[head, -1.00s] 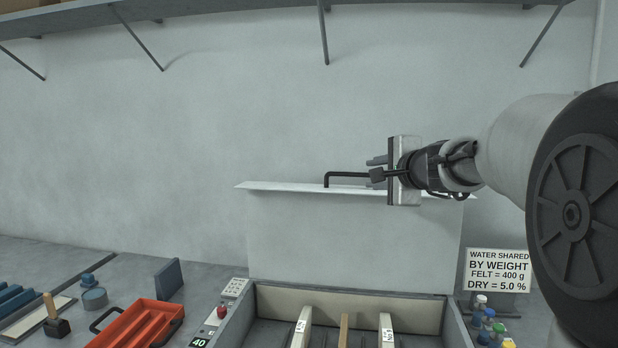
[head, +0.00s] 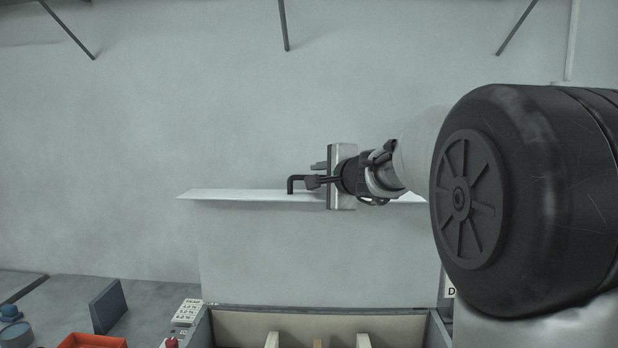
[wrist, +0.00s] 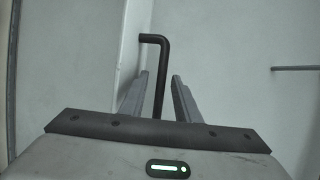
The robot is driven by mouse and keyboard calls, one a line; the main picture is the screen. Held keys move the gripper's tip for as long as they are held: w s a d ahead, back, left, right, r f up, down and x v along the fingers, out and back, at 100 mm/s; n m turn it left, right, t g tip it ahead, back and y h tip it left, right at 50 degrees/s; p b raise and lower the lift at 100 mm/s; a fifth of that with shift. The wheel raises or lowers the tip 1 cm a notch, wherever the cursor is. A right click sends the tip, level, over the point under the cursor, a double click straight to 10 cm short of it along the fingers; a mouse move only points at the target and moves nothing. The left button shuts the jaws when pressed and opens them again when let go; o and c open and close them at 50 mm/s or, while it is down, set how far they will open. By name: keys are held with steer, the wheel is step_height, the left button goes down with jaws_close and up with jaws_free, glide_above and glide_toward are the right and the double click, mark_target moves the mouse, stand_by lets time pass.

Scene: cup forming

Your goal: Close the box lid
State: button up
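The box (head: 325,308) stands at the bottom of the head view, mostly cut off by the frame. Its pale lid (head: 310,250) stands upright, open, with a thin flange (head: 240,195) along its top edge. A black bent handle (head: 290,186) rises from the lid top, and it also shows in the wrist view (wrist: 157,55). My gripper (head: 316,174) is at the lid's top edge by the handle. In the wrist view my gripper (wrist: 159,78) has its two fingers apart, one on each side of the handle's bar. I see gaps, so it is not clamped.
A control panel with buttons (head: 187,312) sits left of the box. A blue block (head: 108,306), a blue-grey container (head: 17,334) and an orange tray (head: 92,341) lie further left. A plain wall stands behind the lid. Pale dividers (head: 273,340) stand inside the box.

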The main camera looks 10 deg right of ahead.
steer(key=shift+w+a+f, duration=0.1)
steer(key=shift+w, duration=0.3)
jaws_close()
steer(key=shift+s+f+b, duration=0.1)
steer(key=shift+s+b, duration=0.05)
steer(key=shift+b, duration=0.15)
